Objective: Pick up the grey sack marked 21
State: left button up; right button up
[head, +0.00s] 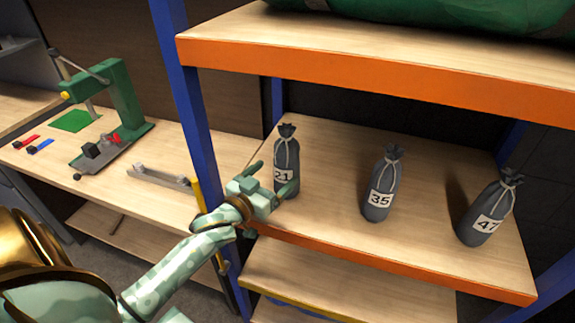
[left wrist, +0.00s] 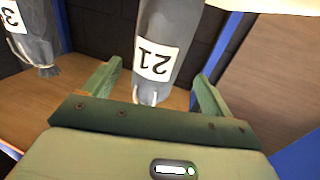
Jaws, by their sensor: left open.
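The grey sack marked 21 (head: 287,158) stands upright at the left end of the wooden shelf, its tied neck on top. My left gripper (head: 273,180) is at its lower front, over the shelf's front edge, and covers part of it. In the left wrist view the sack (left wrist: 165,35) appears upside down, lined up between the two spread fingers of my left gripper (left wrist: 157,72). The fingers are open, and I see no finger closed on the sack. Whether either finger touches it I cannot tell. My right gripper is not in view.
A sack marked 35 (head: 381,186) and one marked 47 (head: 488,213) stand farther right on the shelf. A blue post (head: 190,95) rises left of sack 21. An orange-edged upper shelf (head: 370,78) overhangs. A workbench (head: 60,165) with a green press (head: 122,95) is at left.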

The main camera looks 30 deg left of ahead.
aim_at(287, 161)
pick_arm(q)
jog(key=w, duration=0.6)
jog(key=shift+d+r, duration=0.25)
jog(key=shift+r, duration=0.1)
jog(key=shift+s, duration=0.1)
jog(key=shift+c, duration=0.6)
jog(key=c, duration=1)
jog(key=shift+r, duration=0.1)
jog(key=c, duration=0.4)
jog(key=shift+o, duration=0.2)
jog(key=shift+r, duration=0.1)
